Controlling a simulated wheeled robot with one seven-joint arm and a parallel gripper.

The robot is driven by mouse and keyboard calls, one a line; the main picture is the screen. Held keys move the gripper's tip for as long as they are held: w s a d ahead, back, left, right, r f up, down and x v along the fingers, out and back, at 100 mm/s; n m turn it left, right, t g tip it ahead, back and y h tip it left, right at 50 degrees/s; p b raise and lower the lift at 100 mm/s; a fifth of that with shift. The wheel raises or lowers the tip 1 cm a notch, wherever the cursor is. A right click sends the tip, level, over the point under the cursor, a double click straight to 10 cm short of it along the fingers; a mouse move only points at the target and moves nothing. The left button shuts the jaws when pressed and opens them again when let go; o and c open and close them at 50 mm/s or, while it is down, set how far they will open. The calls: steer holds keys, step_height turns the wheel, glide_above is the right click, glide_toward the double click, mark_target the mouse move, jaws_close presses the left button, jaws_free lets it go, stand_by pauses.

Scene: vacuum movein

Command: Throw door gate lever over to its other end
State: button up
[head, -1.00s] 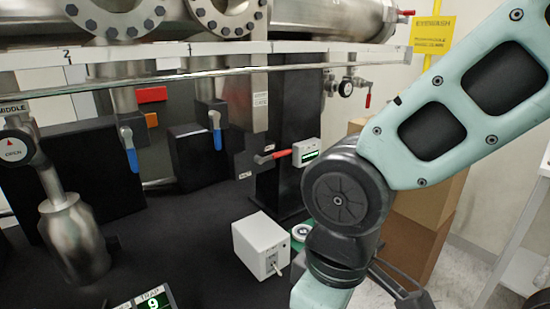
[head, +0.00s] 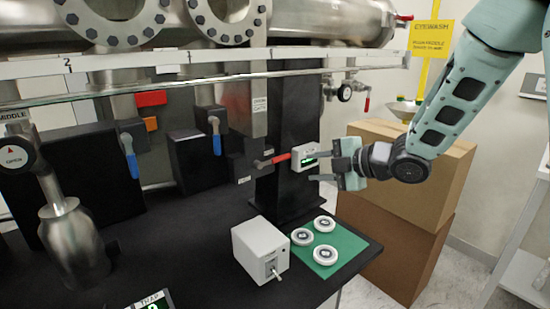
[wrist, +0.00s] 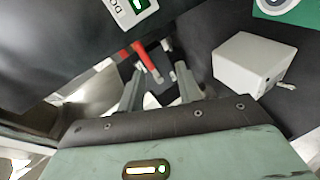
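The door gate lever (head: 279,159) is a short bar with a red grip, sticking out to the left beside a small white label box with a green display (head: 303,157) on the black column. In the wrist view the red lever (wrist: 147,62) lies beyond and roughly between my fingertips. My gripper (head: 314,166) is open and empty, just right of the lever, with its fingers pointing left and partly overlapping the label box. In the wrist view both fingers of my gripper (wrist: 160,74) are apart. I cannot tell whether a finger touches the lever.
A white box with a toggle (head: 260,248) stands on the black bench, beside a green mat (head: 340,262) with three white discs. Blue-handled valves (head: 131,154) and a rail (head: 200,75) are to the left. Cardboard boxes (head: 420,190) stand behind my arm.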

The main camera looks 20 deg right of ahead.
mark_target(284, 159)
steer(key=s+d+r+n+y, duration=0.2)
steer(key=d+n+y, duration=0.1)
steer(key=d+n, duration=0.1)
steer(key=shift+t, duration=0.3)
steer(key=p+x, duration=0.4)
steer(key=x, duration=1.3)
steer(key=shift+w+f, duration=0.1)
steer(key=shift+w, duration=0.05)
jaws_close()
